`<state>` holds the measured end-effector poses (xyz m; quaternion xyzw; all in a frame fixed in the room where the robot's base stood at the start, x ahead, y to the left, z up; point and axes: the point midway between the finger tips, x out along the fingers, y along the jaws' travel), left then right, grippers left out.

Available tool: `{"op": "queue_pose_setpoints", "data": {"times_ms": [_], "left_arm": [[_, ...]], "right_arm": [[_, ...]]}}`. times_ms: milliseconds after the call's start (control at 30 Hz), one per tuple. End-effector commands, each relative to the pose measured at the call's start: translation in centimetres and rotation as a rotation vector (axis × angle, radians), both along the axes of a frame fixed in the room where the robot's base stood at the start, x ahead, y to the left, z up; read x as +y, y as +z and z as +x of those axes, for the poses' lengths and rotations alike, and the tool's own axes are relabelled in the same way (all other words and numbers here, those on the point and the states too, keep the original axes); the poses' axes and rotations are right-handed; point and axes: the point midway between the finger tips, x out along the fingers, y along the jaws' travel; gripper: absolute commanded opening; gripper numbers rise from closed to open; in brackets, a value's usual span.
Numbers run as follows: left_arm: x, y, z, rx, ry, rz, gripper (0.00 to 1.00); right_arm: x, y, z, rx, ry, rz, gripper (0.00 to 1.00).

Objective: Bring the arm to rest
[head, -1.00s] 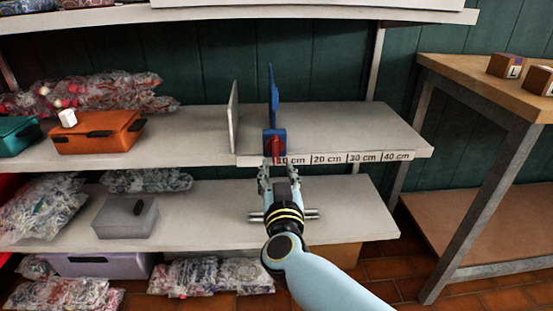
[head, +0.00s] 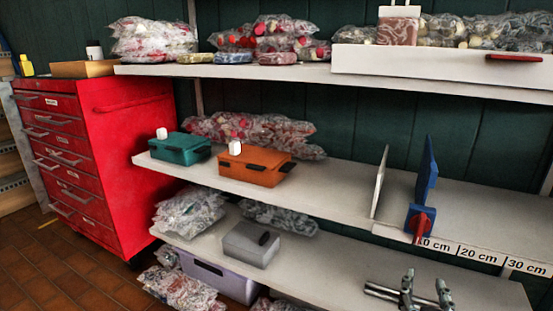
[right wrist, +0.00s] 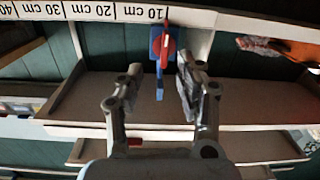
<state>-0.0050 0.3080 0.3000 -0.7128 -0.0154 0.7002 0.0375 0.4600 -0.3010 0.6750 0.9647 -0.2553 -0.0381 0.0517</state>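My right gripper (head: 424,282) is at the bottom right of the head view, in front of and below the edge of the middle shelf. In the right wrist view its two fingers (right wrist: 157,88) stand apart with nothing between them. Beyond the fingertips is a blue stop (head: 428,185) with a red knob (head: 420,225), upright on the middle shelf at the 10 cm end of the scale. The blue stop also shows in the right wrist view (right wrist: 158,80), apart from the fingers. A white upright plate (head: 380,181) stands left of it. My left gripper is not in view.
The middle shelf (head: 345,200) holds an orange box (head: 262,170) and a teal box (head: 178,150). A grey bin (head: 250,245) sits on the lower shelf. A red drawer cabinet (head: 135,150) stands left. Shelf surface right of the blue stop is clear.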

Motion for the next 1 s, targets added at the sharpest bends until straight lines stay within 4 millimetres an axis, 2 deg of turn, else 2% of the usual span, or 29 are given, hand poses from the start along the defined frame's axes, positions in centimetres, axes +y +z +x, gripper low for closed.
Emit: {"op": "queue_pose_setpoints", "data": {"times_ms": [167, 200, 267, 300, 367, 400, 467, 500, 600, 700, 800, 867, 1000], "left_arm": [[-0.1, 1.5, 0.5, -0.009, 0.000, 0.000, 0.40], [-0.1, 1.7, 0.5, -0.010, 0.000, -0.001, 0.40], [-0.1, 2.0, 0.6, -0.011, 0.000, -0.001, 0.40], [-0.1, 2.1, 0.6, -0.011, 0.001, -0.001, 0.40], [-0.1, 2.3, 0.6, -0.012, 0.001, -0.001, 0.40], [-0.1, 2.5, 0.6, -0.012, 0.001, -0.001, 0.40], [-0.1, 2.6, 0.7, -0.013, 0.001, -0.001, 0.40], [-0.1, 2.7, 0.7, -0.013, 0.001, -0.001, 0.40], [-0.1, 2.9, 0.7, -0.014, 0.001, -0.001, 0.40], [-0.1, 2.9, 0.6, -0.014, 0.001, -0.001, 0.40], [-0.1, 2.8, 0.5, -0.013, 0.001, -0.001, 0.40], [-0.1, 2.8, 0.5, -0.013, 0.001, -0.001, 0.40], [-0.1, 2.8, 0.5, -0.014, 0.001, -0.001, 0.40]], "right_arm": [[1.4, -11.3, -6.2, 0.311, 0.227, -0.083, 0.37], [1.7, -14.1, -8.2, 0.387, 0.280, -0.077, 0.37], [2.1, -18.0, -11.5, 0.500, 0.349, -0.054, 0.37], [2.2, -20.3, -13.9, 0.576, 0.387, -0.033, 0.37], [2.2, -23.6, -17.9, 0.695, 0.435, 0.003, 0.37], [2.1, -25.6, -20.7, 0.774, 0.459, 0.030, 0.37], [1.8, -28.2, -25.0, 0.894, 0.482, 0.073, 0.37], [1.5, -29.6, -28.0, 0.973, 0.489, 0.104, 0.37], [0.6, -32.3, -35.1, 1.159, 0.481, 0.180, 0.37], [-0.1, -33.8, -40.8, 1.310, 0.442, 0.248, 0.37], [-0.5, -34.5, -44.8, 1.416, 0.383, 0.312, 0.37], [-0.6, -34.6, -45.9, 1.446, 0.342, 0.346, 0.37], [-0.6, -34.6, -46.2, 1.444, 0.293, 0.393, 0.37]]}}
